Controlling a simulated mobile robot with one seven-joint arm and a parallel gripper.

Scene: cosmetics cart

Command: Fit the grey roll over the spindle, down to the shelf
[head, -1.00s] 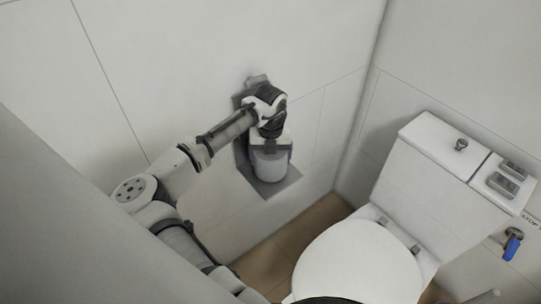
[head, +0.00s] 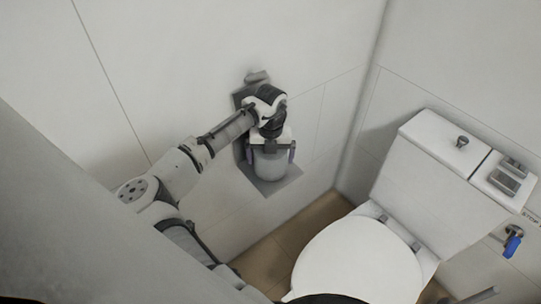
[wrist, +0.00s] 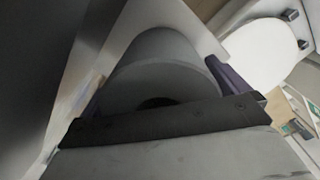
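The grey roll (head: 270,168) stands upright at the grey shelf (head: 287,182) of the wall holder, and its underside appears to be down at the shelf. In the wrist view the roll (wrist: 158,62) lies between my fingers, with part of its dark centre hole showing. The spindle is hidden, so I cannot see how it sits in the roll. My gripper (head: 271,156) points down over the roll. Its fingers are open, one on each side, with narrow gaps to the roll. The gripper also shows in the wrist view (wrist: 160,85).
The holder's grey back plate (head: 240,97) is on the tiled wall behind my wrist. A white toilet (head: 355,258) with its cistern (head: 435,165) stands to the right. A light grey panel (head: 70,225) fills the lower left. Brown floor shows between holder and toilet.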

